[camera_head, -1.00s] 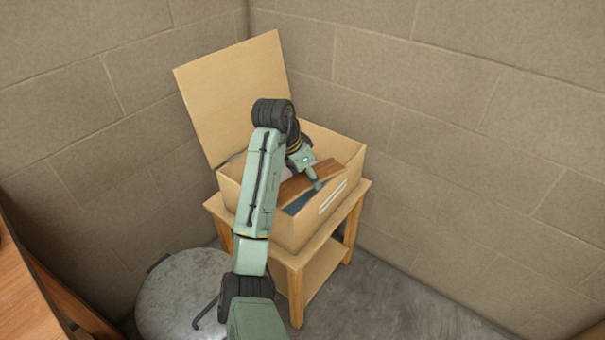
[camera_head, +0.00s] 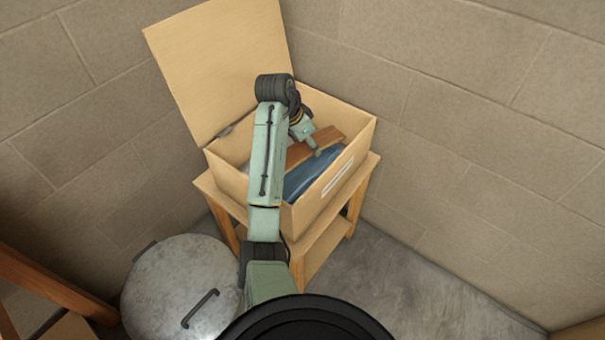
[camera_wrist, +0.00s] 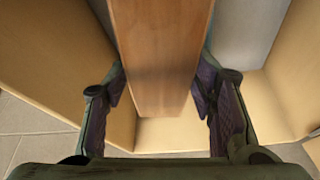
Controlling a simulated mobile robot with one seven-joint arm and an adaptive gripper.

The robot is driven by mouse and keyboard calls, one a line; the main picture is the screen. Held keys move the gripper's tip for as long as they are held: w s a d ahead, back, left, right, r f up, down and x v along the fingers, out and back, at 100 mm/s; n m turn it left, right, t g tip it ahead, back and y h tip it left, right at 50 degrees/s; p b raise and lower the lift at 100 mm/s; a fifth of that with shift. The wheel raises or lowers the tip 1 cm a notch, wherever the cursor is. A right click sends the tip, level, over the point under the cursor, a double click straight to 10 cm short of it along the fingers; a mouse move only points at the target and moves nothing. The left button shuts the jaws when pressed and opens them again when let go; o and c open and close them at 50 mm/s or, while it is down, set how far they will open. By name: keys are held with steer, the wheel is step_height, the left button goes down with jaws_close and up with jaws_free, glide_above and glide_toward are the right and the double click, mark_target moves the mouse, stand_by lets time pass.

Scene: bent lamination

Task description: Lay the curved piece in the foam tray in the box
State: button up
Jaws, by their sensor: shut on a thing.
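The curved piece (camera_head: 327,138) is a brown wooden strip. My gripper (camera_wrist: 160,85) is shut on it, with one finger on each side; in the wrist view the piece (camera_wrist: 158,45) runs up between the fingers and out of the top edge. In the head view my gripper (camera_head: 314,148) is at the box (camera_head: 228,178), and the piece lies across its opening. A dark blue surface (camera_head: 312,172), perhaps the foam tray, shows inside the box in front of the piece. Whether the piece touches it I cannot tell. My arm hides part of the box.
The box's lid flap (camera_head: 215,65) stands open at the back left. The box rests on a small wooden stand (camera_head: 353,205) in a block-walled corner. A round metal lid with handles (camera_head: 170,285) is at the lower left. Grey floor (camera_head: 420,290) is clear at the right.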

steer(key=shift+f+b, duration=0.9)
steer(key=shift+f, duration=0.5)
steer(key=shift+r, duration=0.1)
steer(key=o, duration=1.3)
steer(key=v, duration=1.2)
steer(key=shift+w, duration=0.1)
